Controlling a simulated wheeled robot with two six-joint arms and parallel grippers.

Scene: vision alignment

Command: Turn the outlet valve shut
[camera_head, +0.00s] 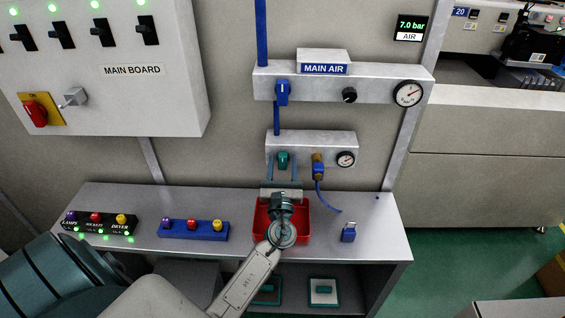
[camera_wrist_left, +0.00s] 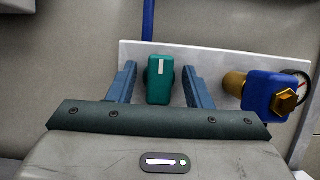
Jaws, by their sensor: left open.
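A teal valve handle (camera_head: 282,160) sits on the lower wall panel (camera_head: 308,138); no label on it can be read. In the left wrist view the handle (camera_wrist_left: 160,82) stands upright with a white mark along its upper part. My left gripper (camera_head: 282,158) is open, with one finger on each side of the handle. In the left wrist view the gripper (camera_wrist_left: 159,70) shows a gap between each blue finger and the handle. My right gripper is not in view.
A brass and blue fitting (camera_head: 318,168) with a cable sits close right of the gripper, beside a gauge (camera_head: 346,159). The MAIN AIR panel (camera_head: 322,82) with a blue handle (camera_head: 282,92) is above. A red tray (camera_head: 262,222) lies on the bench below.

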